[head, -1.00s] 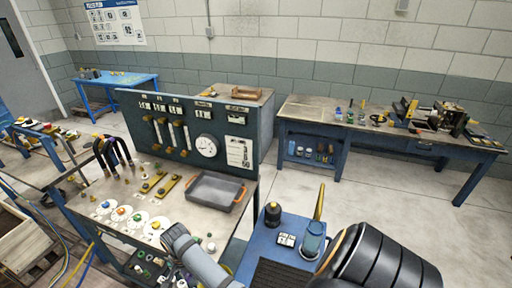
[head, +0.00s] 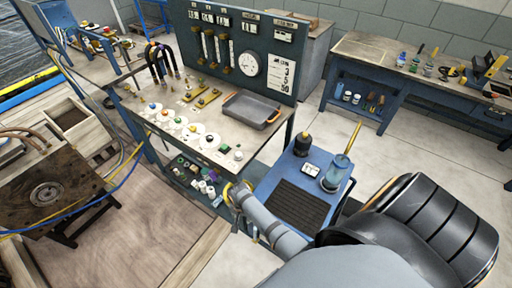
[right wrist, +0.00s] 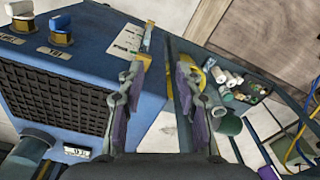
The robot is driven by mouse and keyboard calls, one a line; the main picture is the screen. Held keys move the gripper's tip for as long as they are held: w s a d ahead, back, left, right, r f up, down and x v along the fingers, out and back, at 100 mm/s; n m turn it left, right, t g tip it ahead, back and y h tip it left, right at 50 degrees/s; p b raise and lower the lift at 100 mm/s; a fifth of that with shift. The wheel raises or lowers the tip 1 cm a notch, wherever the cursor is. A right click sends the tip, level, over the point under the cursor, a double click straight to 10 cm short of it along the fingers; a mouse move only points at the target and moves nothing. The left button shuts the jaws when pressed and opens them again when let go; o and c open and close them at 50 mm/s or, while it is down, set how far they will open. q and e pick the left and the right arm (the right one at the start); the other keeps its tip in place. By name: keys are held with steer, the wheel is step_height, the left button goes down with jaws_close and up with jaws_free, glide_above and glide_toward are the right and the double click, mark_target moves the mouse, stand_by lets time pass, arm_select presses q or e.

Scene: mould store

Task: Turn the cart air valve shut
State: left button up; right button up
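The blue cart (head: 262,188) stands at centre right in the head view, and its blue body (right wrist: 140,85) fills the left of the right wrist view. A narrow yellow piece (right wrist: 148,38), possibly the valve lever, shows at the cart's edge beside a white label, just past my fingertips; I cannot tell its turn position. My right gripper (head: 236,191) is at the cart's left side. In the right wrist view its two fingers (right wrist: 164,65) are apart with nothing clearly between them. My left gripper is out of view.
A work table with a gauge panel (head: 285,72) and a grey tray (head: 250,110) stands behind the cart. Several rolls and jars (right wrist: 228,90) sit on its lower shelf, close to my right fingers. Clear floor (head: 365,160) lies right of the cart.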

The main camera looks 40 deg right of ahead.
steer(key=s+d+f+n+b, duration=0.1)
steer(key=s+f+n+b, duration=0.1)
steer(key=s+f, duration=0.4)
step_height(320, 180, down, 5)
steer(key=shift+s+d+n+b, duration=0.25)
steer(key=shift+d+n+b, duration=0.05)
steer(key=shift+b, duration=0.1)
